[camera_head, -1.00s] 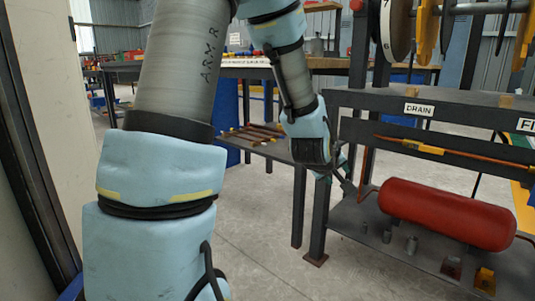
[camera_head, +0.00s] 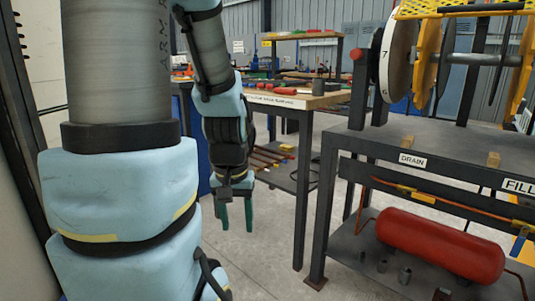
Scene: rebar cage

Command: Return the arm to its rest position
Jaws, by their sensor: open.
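My gripper (camera_head: 235,217) hangs below my blue-padded wrist, left of the picture's middle. Its two green fingers point down and stand apart with nothing between them. Bare floor shows behind and below it. My arm is folded, with its thick upper links filling the left side of the picture and the forearm coming down beside them. The gripper is clear of the dark steel bench on the right.
The dark bench (camera_head: 405,139) on the right has a DRAIN label, a wheel (camera_head: 397,50) on top and a red tank (camera_head: 440,246) on its lower shelf. A wood-topped table (camera_head: 300,98) stands behind my gripper. The concrete floor (camera_head: 262,262) between is open.

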